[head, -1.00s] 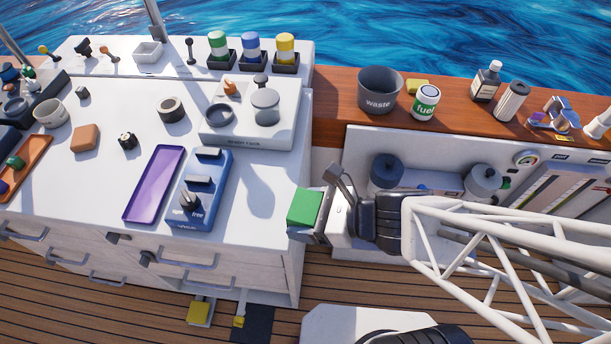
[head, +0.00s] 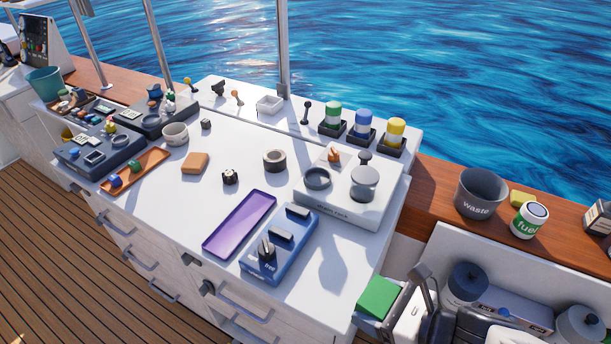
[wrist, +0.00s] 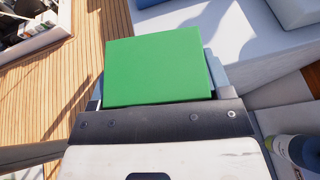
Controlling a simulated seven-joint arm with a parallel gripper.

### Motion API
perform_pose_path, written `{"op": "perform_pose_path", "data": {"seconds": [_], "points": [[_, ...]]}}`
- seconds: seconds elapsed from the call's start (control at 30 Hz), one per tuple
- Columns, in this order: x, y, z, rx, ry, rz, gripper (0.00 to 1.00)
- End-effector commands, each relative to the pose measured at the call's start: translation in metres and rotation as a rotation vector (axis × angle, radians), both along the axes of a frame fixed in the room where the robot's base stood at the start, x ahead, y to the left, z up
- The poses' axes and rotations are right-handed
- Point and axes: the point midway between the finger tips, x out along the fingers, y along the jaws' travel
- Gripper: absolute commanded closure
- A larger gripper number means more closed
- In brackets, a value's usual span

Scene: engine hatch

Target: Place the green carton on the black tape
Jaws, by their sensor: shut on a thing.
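The green carton (head: 378,297) is held in my gripper (head: 384,308), off the right front edge of the white counter. In the wrist view the green carton (wrist: 158,66) fills the space at my gripper (wrist: 157,98), with a grey finger edge showing on each side. The black tape (head: 274,161), a dark roll with a lighter inside, lies flat in the middle of the white counter (head: 240,145), apart from the carton. Nothing is seen on top of the roll.
A purple tray (head: 238,226) and a blue switch box (head: 279,247) lie between the carton and the roll. The drain tank box (head: 345,207) stands right of the roll. An orange-brown block (head: 195,163) and a small dark knob-like part (head: 230,176) lie left.

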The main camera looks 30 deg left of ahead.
Motion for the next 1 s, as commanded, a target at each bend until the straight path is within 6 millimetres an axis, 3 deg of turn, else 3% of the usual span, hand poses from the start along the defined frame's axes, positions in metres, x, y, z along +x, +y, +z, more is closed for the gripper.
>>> {"op": "perform_pose_path", "data": {"seconds": [0.37, 1.0], "points": [[0.029, 0.022, 0.014, 0.002, 0.001, 0.057, 0.55], [0.112, 0.106, 0.045, 0.006, -0.002, 0.236, 0.55]]}}
